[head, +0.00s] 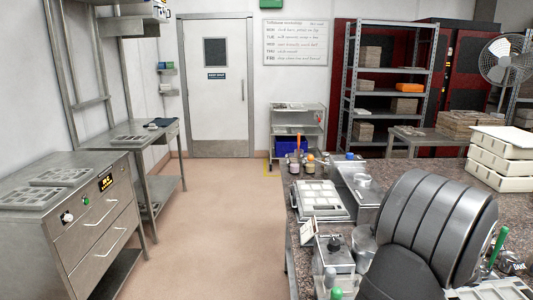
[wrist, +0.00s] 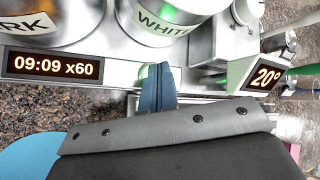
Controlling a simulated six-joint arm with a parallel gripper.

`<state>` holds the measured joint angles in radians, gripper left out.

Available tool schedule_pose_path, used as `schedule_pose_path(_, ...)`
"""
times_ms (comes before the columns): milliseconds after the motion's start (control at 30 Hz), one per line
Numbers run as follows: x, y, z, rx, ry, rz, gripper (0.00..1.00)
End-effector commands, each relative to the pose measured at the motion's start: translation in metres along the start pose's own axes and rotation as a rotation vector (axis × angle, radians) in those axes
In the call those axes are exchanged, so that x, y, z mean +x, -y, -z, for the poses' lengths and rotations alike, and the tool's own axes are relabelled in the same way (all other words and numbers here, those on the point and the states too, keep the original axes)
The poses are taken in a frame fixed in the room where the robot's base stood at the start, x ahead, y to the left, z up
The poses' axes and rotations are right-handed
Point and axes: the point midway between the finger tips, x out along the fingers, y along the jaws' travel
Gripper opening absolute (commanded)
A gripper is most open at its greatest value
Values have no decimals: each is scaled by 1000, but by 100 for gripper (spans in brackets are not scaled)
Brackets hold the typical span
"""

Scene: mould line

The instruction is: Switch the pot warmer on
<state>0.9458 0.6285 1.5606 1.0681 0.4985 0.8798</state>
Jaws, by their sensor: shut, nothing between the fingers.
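My gripper (wrist: 157,88) shows in the wrist view as blue fingers, shut and empty. Its tips are at the front face of a metal unit (wrist: 105,48) that holds the pots, which looks like the pot warmer. Something green shows right beside and behind the tips; whether they touch it is hidden. A pot marked WHITE (wrist: 165,26) stands above the tips, with a green glow on it. A second pot (wrist: 55,20), its label partly cut off, stands to its left. In the head view my arm hides the gripper and most of the unit.
A display reading 09:09 x60 (wrist: 53,66) is left of the gripper, and a 20° display (wrist: 265,77) is to the right. White moulds (head: 320,200) lie on the granite counter (head: 292,235). Stacked white trays (head: 498,158) stand at the right.

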Motion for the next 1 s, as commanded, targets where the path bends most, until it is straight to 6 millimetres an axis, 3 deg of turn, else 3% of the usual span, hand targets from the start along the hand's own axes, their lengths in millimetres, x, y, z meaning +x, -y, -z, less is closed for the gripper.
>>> schedule_pose_path(1000, -10, 8, -8, -2, 2, 1, 0)
